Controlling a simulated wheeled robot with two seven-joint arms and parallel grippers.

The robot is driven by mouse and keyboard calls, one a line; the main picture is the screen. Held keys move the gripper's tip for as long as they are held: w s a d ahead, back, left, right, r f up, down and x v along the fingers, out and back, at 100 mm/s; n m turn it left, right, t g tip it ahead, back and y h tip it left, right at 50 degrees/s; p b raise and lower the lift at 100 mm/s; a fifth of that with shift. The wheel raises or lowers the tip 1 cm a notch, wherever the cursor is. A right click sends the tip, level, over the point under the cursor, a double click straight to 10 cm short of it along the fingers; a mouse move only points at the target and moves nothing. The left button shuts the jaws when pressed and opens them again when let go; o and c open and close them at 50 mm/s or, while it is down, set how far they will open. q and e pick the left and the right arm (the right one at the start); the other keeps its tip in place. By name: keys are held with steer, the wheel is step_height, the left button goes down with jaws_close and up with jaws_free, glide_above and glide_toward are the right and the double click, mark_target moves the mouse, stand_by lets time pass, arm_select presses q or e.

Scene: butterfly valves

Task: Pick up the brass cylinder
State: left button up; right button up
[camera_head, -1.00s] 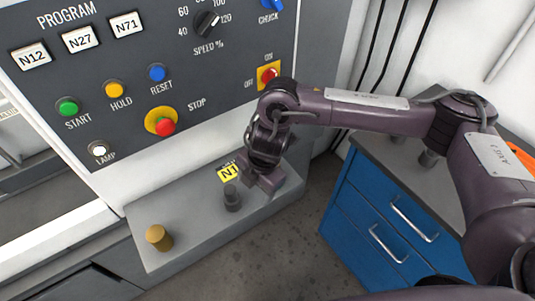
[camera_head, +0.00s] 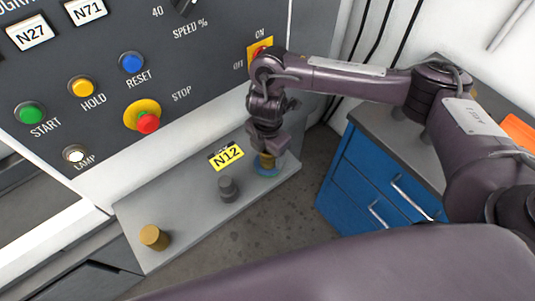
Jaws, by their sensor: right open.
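A short brass cylinder (camera_head: 154,237) stands upright at the left front of the grey ledge below the control panel. My left gripper is not in view.
A yellow label reading N12 (camera_head: 226,156) sits behind the dark cylinder. The panel (camera_head: 200,70) with its buttons and red stop knob (camera_head: 148,123) rises behind the ledge. A blue drawer cabinet (camera_head: 375,185) stands right. A large purple link of mine crosses the bottom.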

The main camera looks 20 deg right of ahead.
steer(key=shift+f, duration=0.15)
steer(key=shift+c, duration=0.7)
steer(key=c, duration=0.5)
jaws_close()
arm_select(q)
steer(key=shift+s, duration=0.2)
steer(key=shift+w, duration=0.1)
